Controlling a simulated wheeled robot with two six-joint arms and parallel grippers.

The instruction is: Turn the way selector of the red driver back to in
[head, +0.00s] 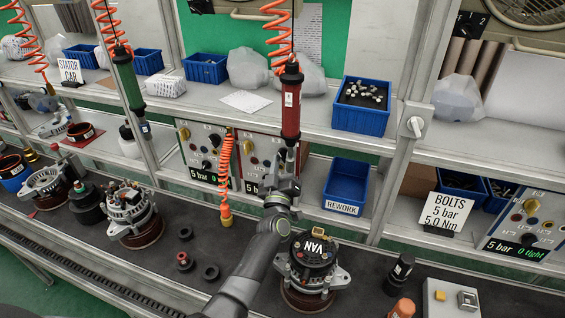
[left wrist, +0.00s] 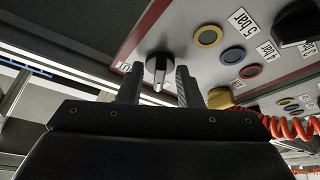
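The red driver (head: 290,105) hangs upright from an orange coiled hose, above and in line with my left gripper (head: 290,160) in the head view. The lever points down in the picture, toward a partly hidden label. My left gripper's fingers (left wrist: 158,85) are apart, one on either side of the selector; I cannot tell whether they touch it. In the head view my arm hides part of the red-edged panel (head: 262,145). My right gripper is not in view.
Coloured rings and pressure labels sit on the panel, with a brass fitting (left wrist: 220,97) and an orange coiled hose (left wrist: 290,127) close by. A green driver (head: 128,85) hangs at left. A blue REWORK bin (head: 345,185) and an alternator (head: 313,262) stand near my arm.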

